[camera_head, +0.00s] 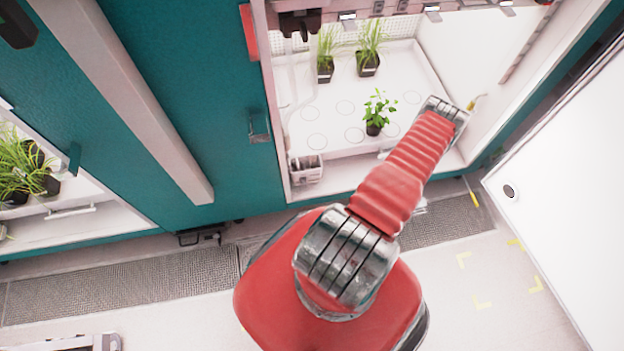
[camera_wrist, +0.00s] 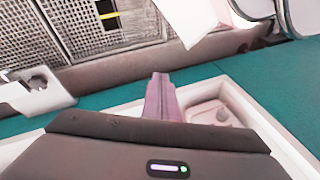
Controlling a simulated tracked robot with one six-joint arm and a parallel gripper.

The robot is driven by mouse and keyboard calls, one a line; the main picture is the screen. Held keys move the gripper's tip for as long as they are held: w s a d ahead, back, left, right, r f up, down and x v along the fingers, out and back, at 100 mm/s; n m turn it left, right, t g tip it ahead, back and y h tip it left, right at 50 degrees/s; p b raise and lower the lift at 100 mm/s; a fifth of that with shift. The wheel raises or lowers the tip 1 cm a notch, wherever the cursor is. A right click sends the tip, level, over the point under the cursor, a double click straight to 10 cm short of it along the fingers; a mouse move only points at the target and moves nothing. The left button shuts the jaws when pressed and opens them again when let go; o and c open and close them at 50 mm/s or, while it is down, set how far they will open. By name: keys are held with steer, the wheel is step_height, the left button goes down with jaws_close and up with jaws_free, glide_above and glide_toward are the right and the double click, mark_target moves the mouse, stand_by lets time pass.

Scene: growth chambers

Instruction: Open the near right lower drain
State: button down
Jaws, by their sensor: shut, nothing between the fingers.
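My gripper (camera_wrist: 158,85) shows in the wrist view with its purplish fingers together and nothing between them. It points past the teal lower edge of a growth chamber (camera_wrist: 110,110). In the head view my red arm reaches across the front of the open chamber, and I cannot make out the fingers there. No drain is clearly identifiable. A white bracket (camera_wrist: 20,100) with a grey rounded fitting (camera_wrist: 39,82) sits left of the fingers, apart from them, in the wrist view; it may be a drain part. Much of the chamber's lower front right is hidden behind my arm.
The chamber's white tray (camera_head: 320,115) holds potted plants, including a leafy one (camera_head: 375,112). A floor grating (camera_head: 130,285) with a yellow strip (camera_head: 474,199) runs along the chamber fronts. A white panel (camera_head: 570,180) stands at the right.

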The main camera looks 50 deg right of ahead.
steer(key=d+r+n+g, duration=0.1)
steer(key=d+r+g, duration=0.25)
steer(key=r, duration=0.45)
steer(key=d+r+g, duration=0.2)
steer(key=d+r, duration=0.3)
steer(key=r, duration=0.4)
steer(key=w+a+r+n+g, duration=0.1)
steer(key=w+a+r, duration=0.15)
steer(key=r, duration=0.55)
steer(key=w+a+r+h, duration=0.1)
steer(key=w+r, duration=0.2)
steer(key=r, duration=0.5)
steer(key=w+a+r+n+g, duration=0.1)
steer(key=w+r, duration=0.2)
steer(key=r, duration=0.5)
steer(key=w+a+r+n+t, duration=0.1)
steer(key=w+a+r, duration=0.2)
steer(key=a+r, duration=0.55)
steer(key=w+a+r+n+t, duration=0.1)
steer(key=w+a+r, duration=0.2)
steer(key=a+r, duration=0.55)
steer(key=a+r+n+t, duration=0.5)
steer(key=a+r+t, duration=0.1)
steer(key=a+r, duration=1.3)
steer(key=shift+s+a+r, duration=0.35)
steer(key=shift+s+a, duration=0.05)
steer(key=shift+a, duration=0.15)
